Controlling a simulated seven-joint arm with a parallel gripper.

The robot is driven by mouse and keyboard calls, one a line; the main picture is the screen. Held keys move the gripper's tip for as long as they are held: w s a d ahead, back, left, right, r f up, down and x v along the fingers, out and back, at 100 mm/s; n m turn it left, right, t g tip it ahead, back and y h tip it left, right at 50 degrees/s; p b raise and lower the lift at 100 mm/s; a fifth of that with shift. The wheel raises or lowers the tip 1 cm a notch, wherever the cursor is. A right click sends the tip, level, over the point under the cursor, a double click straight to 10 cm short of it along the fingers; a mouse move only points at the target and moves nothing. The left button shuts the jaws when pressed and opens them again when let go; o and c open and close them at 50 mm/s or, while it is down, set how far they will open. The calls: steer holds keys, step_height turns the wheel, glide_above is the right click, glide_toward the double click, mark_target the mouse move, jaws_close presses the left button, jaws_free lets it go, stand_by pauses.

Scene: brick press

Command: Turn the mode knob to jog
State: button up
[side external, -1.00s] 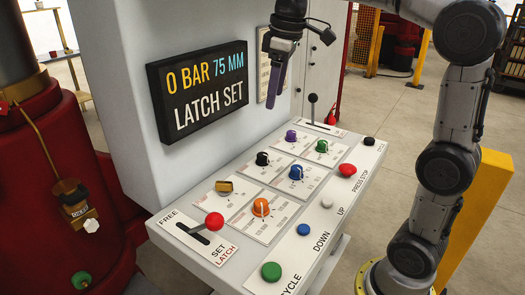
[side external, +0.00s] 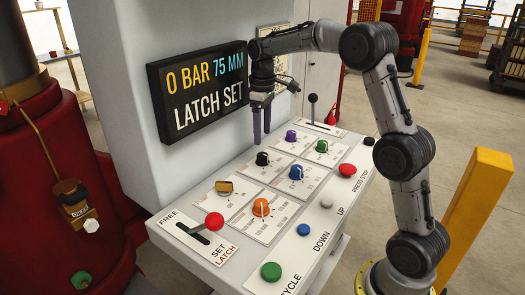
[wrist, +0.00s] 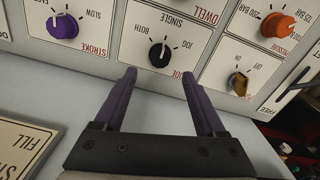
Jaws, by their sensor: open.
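The mode knob (side external: 262,158) is black and sits on the sloping panel; it also shows in the wrist view (wrist: 160,54), upside down, with the labels JOG, SINGLE and BOTH around it. Its white pointer mark appears to lie towards SINGLE, but it is small. My gripper (side external: 261,140) hangs just above the knob with its two purple fingers pointing down. In the wrist view the fingers (wrist: 159,76) are spread apart, with the knob just beyond the tips, roughly centred between them. The gripper is open and empty; no contact with the knob shows.
A purple knob (side external: 291,136), a blue knob (side external: 296,172), an orange knob (side external: 261,207) and a brass switch (side external: 223,187) surround the mode knob. A red-knobbed lever (side external: 214,221) stands front left. The display (side external: 200,90) is on the wall behind my gripper.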

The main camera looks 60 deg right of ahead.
mark_target(262, 154)
step_height(262, 154, down, 7)
steer(key=shift+r, duration=0.1)
stand_by(0.3)
jaws_close()
